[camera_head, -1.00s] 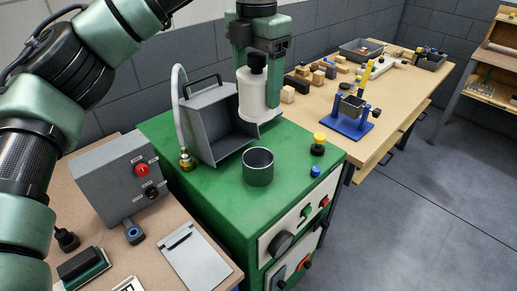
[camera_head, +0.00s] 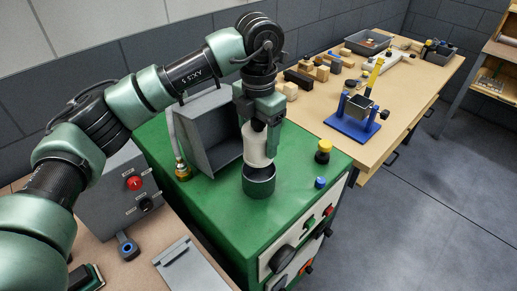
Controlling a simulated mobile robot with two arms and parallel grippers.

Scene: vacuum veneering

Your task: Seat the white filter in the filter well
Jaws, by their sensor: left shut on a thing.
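The white filter (camera_head: 256,150) is an upright white cylinder with a dark top. My left gripper (camera_head: 259,122) is shut on its dark top and hangs straight down over the green cabinet. The filter well (camera_head: 259,184) is a dark, open-topped round cup on the green cabinet top (camera_head: 215,205). The filter stands directly over the well, its lower end at the well's mouth. I cannot tell whether that end is slightly inside or just above the rim. My right gripper is not in view.
A grey open bin (camera_head: 205,135) stands close behind and left of the well, near a brass hose fitting (camera_head: 182,170). A yellow-topped knob (camera_head: 323,151) and a blue cap (camera_head: 320,182) are to the right. A grey control box (camera_head: 118,195) stands left.

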